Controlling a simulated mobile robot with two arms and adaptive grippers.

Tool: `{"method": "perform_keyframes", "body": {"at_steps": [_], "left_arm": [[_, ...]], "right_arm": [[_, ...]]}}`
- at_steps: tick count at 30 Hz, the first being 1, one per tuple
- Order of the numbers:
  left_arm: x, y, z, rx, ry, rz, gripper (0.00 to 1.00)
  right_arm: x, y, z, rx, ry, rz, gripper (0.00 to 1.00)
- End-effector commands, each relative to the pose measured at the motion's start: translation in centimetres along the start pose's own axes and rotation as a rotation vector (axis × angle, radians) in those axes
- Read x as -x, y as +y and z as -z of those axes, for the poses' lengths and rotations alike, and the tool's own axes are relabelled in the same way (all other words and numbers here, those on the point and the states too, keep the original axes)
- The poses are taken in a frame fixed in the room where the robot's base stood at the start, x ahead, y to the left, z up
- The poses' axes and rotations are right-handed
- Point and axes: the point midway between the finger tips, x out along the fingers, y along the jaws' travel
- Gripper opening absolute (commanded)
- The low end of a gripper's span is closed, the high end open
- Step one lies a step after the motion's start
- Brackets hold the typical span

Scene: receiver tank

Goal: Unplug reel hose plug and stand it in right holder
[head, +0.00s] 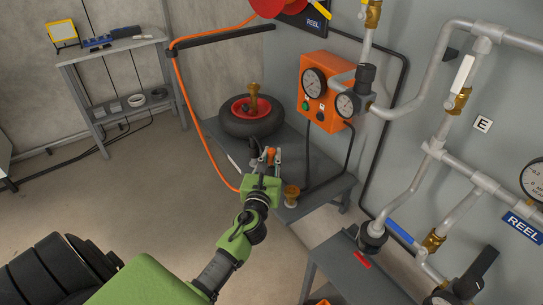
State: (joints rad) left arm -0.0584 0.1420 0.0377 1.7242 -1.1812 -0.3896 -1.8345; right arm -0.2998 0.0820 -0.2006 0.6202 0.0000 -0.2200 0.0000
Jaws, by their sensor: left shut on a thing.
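My left gripper (268,155) is green with grey and dark fingers and reaches over the low grey bench in the middle of the head view. It is shut on a small orange-tipped piece, seemingly the reel hose plug (271,154); the fingers hide most of it. The orange reel hose (184,92) hangs from the reel, over a dark bar, and down to the gripper's left side. A brass cup-like fitting (291,193), possibly a holder, stands at the bench's front edge, just right of the gripper and apart from it. My right gripper is out of view.
A black tyre with red hub (252,116) and brass fitting stands on the bench (322,180) behind the gripper. An orange gauge box (322,88) is on the wall, with grey pipes and valves to the right. The floor at left is clear.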

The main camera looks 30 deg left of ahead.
Motion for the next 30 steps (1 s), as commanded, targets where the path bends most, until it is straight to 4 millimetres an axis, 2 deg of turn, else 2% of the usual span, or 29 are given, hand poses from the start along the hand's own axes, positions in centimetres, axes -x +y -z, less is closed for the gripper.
{"method": "perform_keyframes", "body": {"at_steps": [30], "left_arm": [[0.0,0.0,1.5,-0.001,0.000,0.000,0.00]], "right_arm": [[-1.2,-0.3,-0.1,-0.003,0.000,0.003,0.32]]}}
